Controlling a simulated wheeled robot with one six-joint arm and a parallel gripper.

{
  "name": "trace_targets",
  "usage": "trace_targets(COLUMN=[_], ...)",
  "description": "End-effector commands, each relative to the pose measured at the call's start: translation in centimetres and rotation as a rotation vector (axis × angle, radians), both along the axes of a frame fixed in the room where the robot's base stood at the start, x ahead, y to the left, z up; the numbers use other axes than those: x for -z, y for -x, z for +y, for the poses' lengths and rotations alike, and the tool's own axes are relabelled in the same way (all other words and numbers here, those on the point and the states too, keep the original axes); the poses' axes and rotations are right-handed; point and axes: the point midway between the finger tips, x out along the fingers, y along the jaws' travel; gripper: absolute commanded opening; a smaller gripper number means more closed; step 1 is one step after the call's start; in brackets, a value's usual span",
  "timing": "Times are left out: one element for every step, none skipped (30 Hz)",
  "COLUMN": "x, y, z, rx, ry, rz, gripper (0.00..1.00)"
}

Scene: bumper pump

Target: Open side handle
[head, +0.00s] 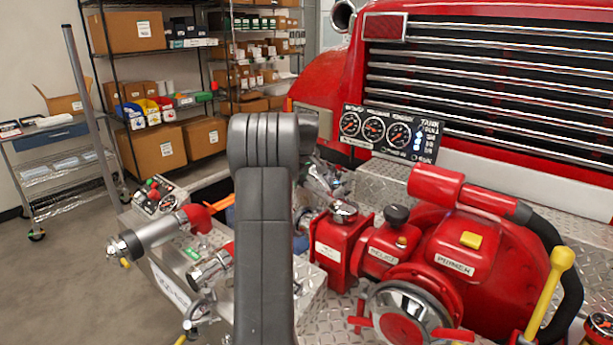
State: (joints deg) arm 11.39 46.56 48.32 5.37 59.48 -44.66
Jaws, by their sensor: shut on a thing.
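My grey arm (262,240) stands upright in the middle of the head view and hides part of the pump panel. My gripper is not visible; the arm covers the place where its end would be. I cannot tell which part is the side handle. A yellow lever (550,295) stands tilted at the right of the red pump (470,262). On the left side, a chrome outlet valve (150,235) and a second chrome valve (210,270) stick out from the metal panel. Small yellow parts show below them at the lower left.
A gauge panel (390,134) stands behind the pump, before the truck's chrome grille (485,70). A black hose (568,270) curves at the right. Shelves with cardboard boxes (134,31) and a wire cart (62,170) stand at the back left. The floor (70,290) at the left is clear.

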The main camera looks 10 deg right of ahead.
Motion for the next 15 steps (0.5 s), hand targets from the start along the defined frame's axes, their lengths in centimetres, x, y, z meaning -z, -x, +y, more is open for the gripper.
trace_targets(x=[0.0,0.0,0.0,0.0,0.1,0.1,0.1,0.1,0.1,0.1,0.1,0.2,0.2,0.2,0.2], y=[0.5,0.8,1.2,1.5,1.9,2.3,2.7,3.1,3.6,4.0,4.4,4.9,5.4,5.8,6.4], z=[0.8,1.2,1.7,2.1,2.5,3.0,3.4,3.8,4.2,4.6,4.9,5.3,5.6,5.9,6.3], rx=[-0.043,-0.07,-0.107,-0.136,-0.165,-0.203,-0.232,-0.26,-0.298,-0.326,-0.355,-0.393,-0.421,-0.449,-0.488], ry=[0.0,-0.001,-0.001,-0.001,-0.001,-0.001,-0.001,-0.001,0.0,-0.002,-0.001,-0.001,-0.001,-0.001,-0.002], rz=[-0.002,-0.001,-0.001,-0.002,-0.002,-0.002,-0.002,-0.003,-0.002,-0.002,-0.002,-0.002,-0.003,-0.002,-0.002], gripper=[0.0,0.0,0.0,0.0,0.0,0.0,0.0,0.0,0.0,0.0,0.0,0.0,0.0,0.0,0.0])
